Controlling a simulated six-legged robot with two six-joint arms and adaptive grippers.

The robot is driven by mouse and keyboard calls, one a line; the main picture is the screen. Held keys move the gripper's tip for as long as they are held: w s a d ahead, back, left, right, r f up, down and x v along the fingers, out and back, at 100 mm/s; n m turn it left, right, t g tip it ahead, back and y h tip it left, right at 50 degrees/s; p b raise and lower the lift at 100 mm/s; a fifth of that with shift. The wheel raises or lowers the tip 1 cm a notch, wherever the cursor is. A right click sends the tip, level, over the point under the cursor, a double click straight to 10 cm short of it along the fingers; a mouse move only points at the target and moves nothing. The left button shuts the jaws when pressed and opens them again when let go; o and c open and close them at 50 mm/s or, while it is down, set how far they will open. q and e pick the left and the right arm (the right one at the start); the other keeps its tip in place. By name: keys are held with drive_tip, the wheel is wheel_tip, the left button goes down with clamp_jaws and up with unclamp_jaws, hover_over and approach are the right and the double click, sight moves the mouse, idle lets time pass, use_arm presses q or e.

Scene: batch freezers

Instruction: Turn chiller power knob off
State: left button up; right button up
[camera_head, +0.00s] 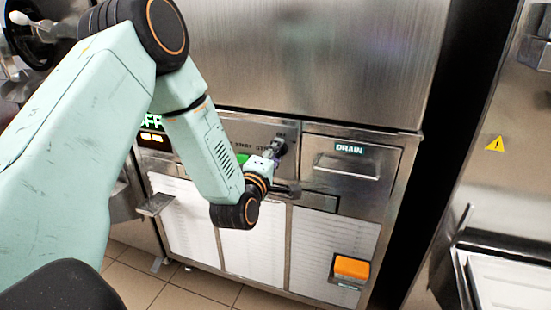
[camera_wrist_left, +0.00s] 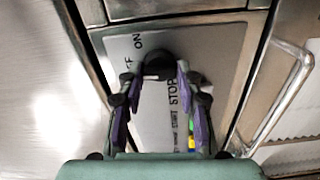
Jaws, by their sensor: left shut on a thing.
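The chiller power knob (camera_head: 281,146) is a small dark knob on the grey control panel of the steel machine in the head view. In the left wrist view the black knob (camera_wrist_left: 158,64) sits at the top middle, between the ON and OFF lettering and the STOP lettering. My left gripper (camera_head: 273,154) is at the panel, shut on the knob. In the left wrist view its two purple-lined fingers (camera_wrist_left: 157,82) stand on either side of the knob. The arm hides part of the panel. My right gripper is not in view.
A drawer marked DRAIN (camera_head: 345,165) with a bar handle is right of the knob. A green lit display (camera_head: 151,123), partly hidden by my arm, is at the left. White louvred panels (camera_head: 330,240) and an orange block (camera_head: 352,267) are below. Another steel machine stands at the right.

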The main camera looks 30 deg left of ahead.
use_arm(q)
drive_tip(key=shift+n, duration=0.7)
drive_tip(key=o, duration=1.1)
drive_tip(key=v, duration=1.2)
